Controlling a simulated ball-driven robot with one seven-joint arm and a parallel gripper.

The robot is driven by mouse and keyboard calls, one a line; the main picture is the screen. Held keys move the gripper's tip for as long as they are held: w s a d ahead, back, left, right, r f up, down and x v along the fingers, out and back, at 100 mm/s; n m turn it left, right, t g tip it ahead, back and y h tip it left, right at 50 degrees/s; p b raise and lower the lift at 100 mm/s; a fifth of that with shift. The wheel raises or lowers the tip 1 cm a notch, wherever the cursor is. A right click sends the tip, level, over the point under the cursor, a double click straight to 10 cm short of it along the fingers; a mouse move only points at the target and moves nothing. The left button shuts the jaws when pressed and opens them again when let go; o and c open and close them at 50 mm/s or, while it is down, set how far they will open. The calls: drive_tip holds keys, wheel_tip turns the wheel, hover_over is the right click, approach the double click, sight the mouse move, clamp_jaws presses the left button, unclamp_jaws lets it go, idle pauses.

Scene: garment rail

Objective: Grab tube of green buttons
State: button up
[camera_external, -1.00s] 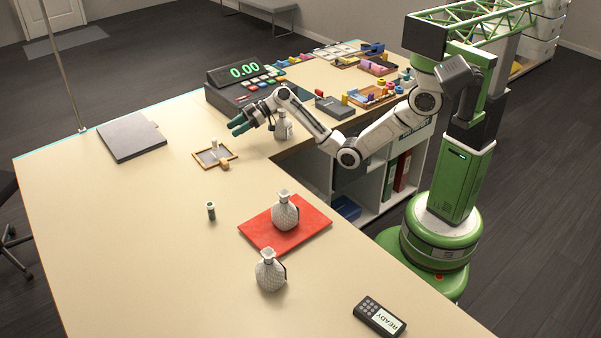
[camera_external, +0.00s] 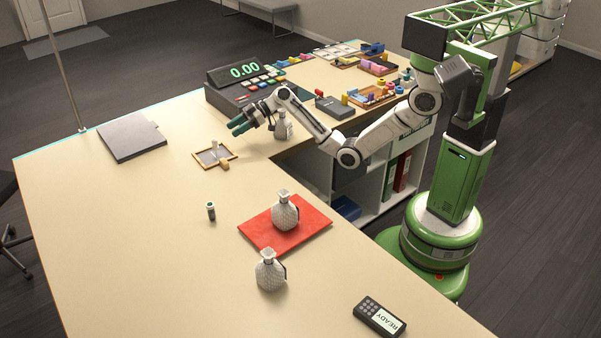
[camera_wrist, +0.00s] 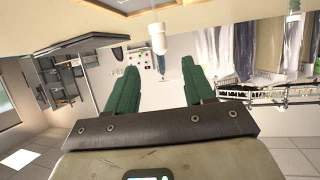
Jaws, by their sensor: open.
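A small tube (camera_external: 211,211), dark green with a pale band, stands upright on the bare tabletop, left of the red mat. It is too small to make out the buttons inside. My gripper (camera_external: 238,125) is open and empty, its green fingers above the table beyond the wood-framed tray. It is well behind the tube and apart from it. In the wrist view the two green fingers of my gripper (camera_wrist: 158,88) are spread, with nothing between their tips. I cannot pick out the tube in the wrist view.
The wood-framed tray (camera_external: 199,162) lies between my gripper and the tube. A white vase (camera_external: 285,212) stands on the red mat (camera_external: 258,237), another (camera_external: 269,271) in front, and a third (camera_external: 283,126) beside my gripper. The left tabletop (camera_external: 110,230) is clear.

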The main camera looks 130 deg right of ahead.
drive_tip(key=shift+o, duration=0.4)
drive_tip(key=r+n+g+y+b, duration=0.1)
drive_tip(key=n+g+y+b, duration=0.15)
drive_tip(key=g, duration=0.65)
hover_over(208, 217)
drive_tip(key=s, duration=0.5)
drive_tip(key=shift+m+t, duration=0.25)
drive_tip(key=shift+t, duration=0.05)
drive_tip(key=x, duration=1)
drive_tip(key=shift+w+a, duration=0.15)
drive_tip(key=shift+a, duration=0.05)
drive_tip(key=shift+c, duration=0.3)
drive_tip(key=c, duration=1)
drive_tip(key=shift+r, duration=0.1)
